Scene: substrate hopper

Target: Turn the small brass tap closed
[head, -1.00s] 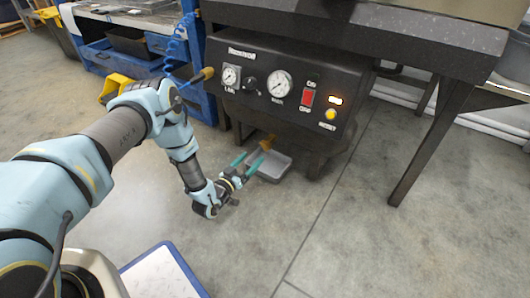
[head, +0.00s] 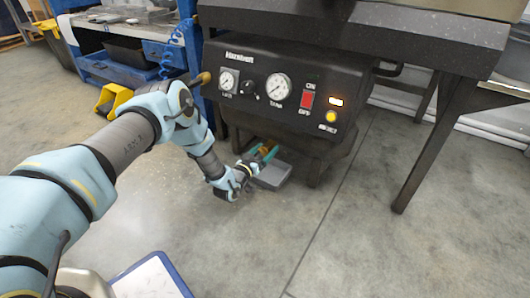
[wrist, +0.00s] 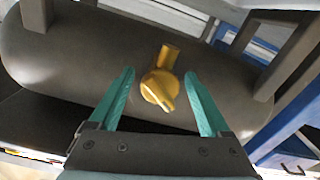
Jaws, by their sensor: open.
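The small brass tap (wrist: 160,82) sits on the dark rounded tank (wrist: 75,60) in the wrist view. Its short lever points down toward the lower right of that view. My gripper (wrist: 160,90) is open, with one teal finger on each side of the tap and a gap on both sides. The tap is mostly hidden behind the gripper there.
The black machine's control panel (head: 280,92) with gauges and a red switch overhangs the gripper. A machine leg (head: 318,165) stands to the right. A blue workbench (head: 120,62) is at the back left.

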